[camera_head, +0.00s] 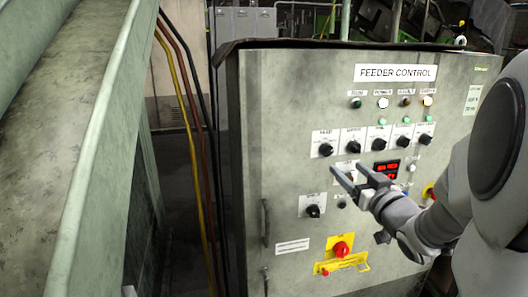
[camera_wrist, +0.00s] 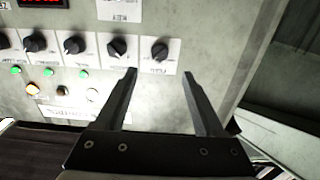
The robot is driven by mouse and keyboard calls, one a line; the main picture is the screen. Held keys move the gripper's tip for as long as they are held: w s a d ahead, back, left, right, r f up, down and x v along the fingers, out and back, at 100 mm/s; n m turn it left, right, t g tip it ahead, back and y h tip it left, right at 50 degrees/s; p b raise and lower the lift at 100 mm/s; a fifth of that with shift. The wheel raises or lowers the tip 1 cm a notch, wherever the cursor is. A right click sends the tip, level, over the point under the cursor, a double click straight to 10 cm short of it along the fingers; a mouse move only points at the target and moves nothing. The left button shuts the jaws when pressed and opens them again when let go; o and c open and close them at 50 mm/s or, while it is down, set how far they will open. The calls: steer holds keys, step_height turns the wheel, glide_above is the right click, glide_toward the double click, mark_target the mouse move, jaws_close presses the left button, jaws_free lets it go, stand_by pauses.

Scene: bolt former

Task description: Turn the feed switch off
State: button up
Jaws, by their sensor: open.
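The feed switch appears to be the black rotary knob (camera_head: 325,149) at the left end of the upper knob row on the grey control cabinet. Its small label is hard to read. In the wrist view, which is upside down, this knob (camera_wrist: 160,50) is at the right end of the row. My gripper (camera_head: 348,168) is open and empty in front of the panel, appearing below and right of the knob in the head view. In the wrist view the fingertips (camera_wrist: 159,72) point at the panel, with the knob between and beyond them. The knob's exact setting is unclear.
More black knobs (camera_head: 354,147) continue rightward in the row. Indicator lamps (camera_head: 383,102) and a FEEDER CONTROL sign (camera_head: 396,72) are above. A red display (camera_head: 385,169), a lower knob (camera_head: 313,211) and a red emergency button (camera_head: 341,249) are below. A green-grey machine frame (camera_head: 85,170) stands left.

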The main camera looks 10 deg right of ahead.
mark_target(330, 152)
steer(key=w, duration=1)
steer(key=shift+a+b, duration=0.15)
steer(key=shift+b, duration=0.25)
jaws_close()
